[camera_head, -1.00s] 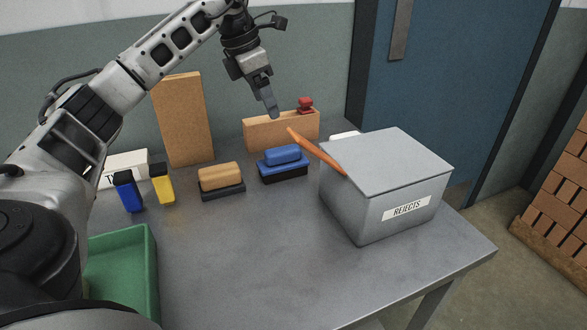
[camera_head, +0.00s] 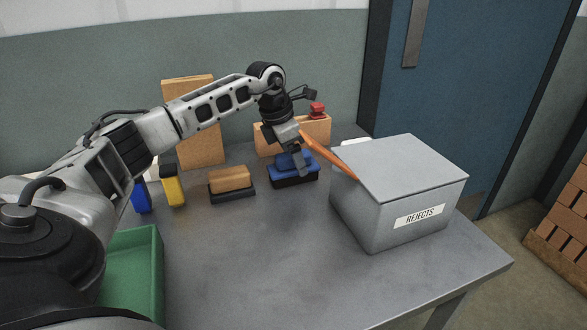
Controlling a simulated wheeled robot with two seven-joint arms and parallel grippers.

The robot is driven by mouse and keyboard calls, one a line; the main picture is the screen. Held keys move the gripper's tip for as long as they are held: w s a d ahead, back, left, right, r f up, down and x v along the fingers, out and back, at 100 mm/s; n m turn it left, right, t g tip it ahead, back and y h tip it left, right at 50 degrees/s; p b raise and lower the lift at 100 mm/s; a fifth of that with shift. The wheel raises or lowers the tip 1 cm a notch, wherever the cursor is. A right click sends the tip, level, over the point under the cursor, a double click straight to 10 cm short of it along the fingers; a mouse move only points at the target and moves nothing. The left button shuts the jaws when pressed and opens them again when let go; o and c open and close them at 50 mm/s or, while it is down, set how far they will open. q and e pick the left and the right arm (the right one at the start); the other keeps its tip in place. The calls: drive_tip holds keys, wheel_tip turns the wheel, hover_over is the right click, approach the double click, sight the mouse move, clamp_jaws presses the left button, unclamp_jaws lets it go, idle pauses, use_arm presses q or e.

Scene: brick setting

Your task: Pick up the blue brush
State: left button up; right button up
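The blue brush (camera_head: 281,172), with a blue handle on top and dark bristles below, stands on the grey table behind the middle, left of the rejects box. My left gripper (camera_head: 299,161) reaches down to it from above and covers part of its handle. One grey finger shows in front of the brush; the other is hidden or not clear. I cannot tell whether the fingers touch the handle or how far apart they are. My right gripper is not in view.
The grey lidded box (camera_head: 384,222) marked REJECTS stands at the right, with an orange handle-like piece (camera_head: 328,157) leaning by it. A tan brush (camera_head: 230,179), yellow bottle (camera_head: 174,191) and blue bottle (camera_head: 141,197) stand left. A green tray (camera_head: 157,267) is front left. The table's front middle is clear.

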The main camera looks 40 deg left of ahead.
use_arm(q)
drive_tip(key=shift+x, duration=0.95)
drive_tip(key=shift+c, duration=0.3)
drive_tip(key=c, duration=1.1)
drive_tip(key=shift+r, duration=0.1)
